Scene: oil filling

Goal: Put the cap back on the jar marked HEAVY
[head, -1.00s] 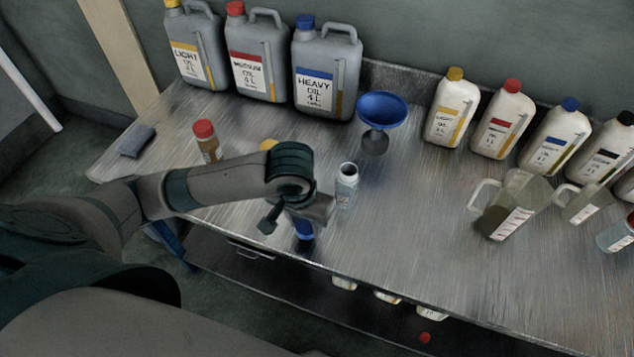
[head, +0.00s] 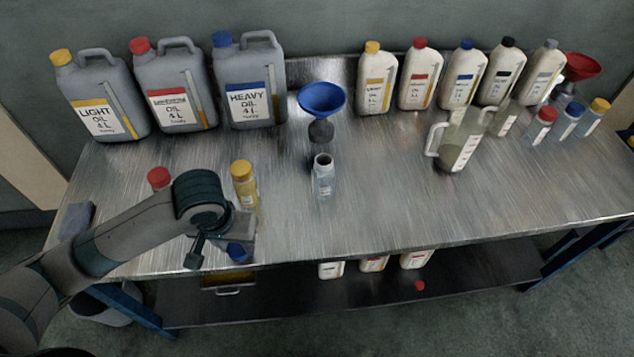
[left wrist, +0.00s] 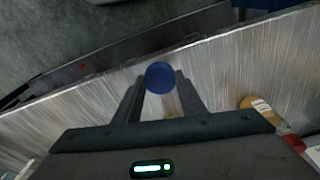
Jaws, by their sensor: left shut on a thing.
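A small clear jar (head: 323,178) stands upright and uncapped on the metal bench, with a dark open mouth. Its label is too small to read. My left gripper (head: 238,247) is shut on a blue cap (head: 237,253), left of the open jar and nearer the bench's front edge. In the left wrist view the cap (left wrist: 160,77) sits between the two fingertips (left wrist: 160,88), above the bench. My wrist partly hides the gripper in the head view. My right gripper is not in view.
A blue funnel (head: 322,100) stands behind the open jar. A yellow-capped jar (head: 243,180) and a red-capped jar (head: 158,178) stand to the left. The large HEAVY can (head: 250,90) is at the back. A measuring jug (head: 458,145) stands right. The bench front centre is clear.

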